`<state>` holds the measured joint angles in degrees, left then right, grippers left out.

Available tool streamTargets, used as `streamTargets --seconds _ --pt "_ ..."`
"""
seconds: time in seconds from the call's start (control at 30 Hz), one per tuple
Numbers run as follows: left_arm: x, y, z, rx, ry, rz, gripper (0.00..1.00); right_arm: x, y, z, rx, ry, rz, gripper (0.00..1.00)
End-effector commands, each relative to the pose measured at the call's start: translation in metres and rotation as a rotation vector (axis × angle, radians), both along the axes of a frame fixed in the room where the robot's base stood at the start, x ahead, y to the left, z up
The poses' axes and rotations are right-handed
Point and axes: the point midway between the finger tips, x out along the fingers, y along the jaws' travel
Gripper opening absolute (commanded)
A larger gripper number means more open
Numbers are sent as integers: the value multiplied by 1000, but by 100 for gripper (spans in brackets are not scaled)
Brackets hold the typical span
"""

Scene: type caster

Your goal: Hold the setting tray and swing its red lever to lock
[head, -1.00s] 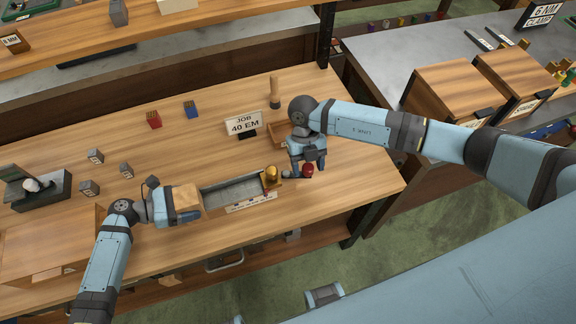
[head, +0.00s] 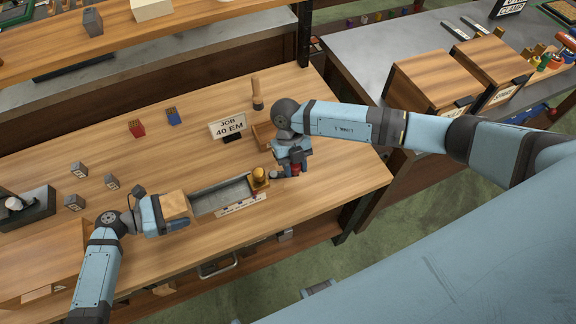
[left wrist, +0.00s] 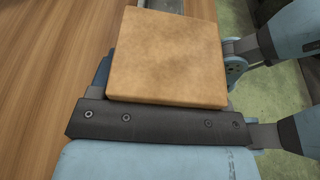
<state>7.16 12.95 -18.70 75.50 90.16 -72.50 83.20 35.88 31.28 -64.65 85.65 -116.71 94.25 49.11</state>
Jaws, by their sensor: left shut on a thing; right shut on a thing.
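The setting tray (head: 222,196) is a long grey metal channel on the wooden table, with a pale wooden block (head: 173,206) at its left end and a brass piece (head: 259,176) at its right end. My left gripper (head: 178,218) is shut on the wooden block, which fills the middle of the left wrist view (left wrist: 168,55). My right gripper (head: 293,171) is at the tray's right end, shut on the red lever (head: 296,170). Only a little red shows between its fingers; the rest of the lever is hidden.
A "JOB 40 EM" sign (head: 229,128) and a small wooden box (head: 264,135) stand behind the tray. Red (head: 136,128) and blue (head: 174,116) small blocks and several grey cubes (head: 80,169) lie further left. The table's front edge is near the tray.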

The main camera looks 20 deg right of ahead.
Motion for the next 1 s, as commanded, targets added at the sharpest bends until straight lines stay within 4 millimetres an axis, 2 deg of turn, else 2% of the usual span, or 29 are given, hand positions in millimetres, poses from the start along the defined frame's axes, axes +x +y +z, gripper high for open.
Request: streamTargets --seconds 0.27,1.0 --pt "0 -1 0 0 0 -1 46 12 -2 1 -1 -3 175 14" --pt "-1 -1 0 0 1 -2 46 51 9 1 -1 -3 877 14"
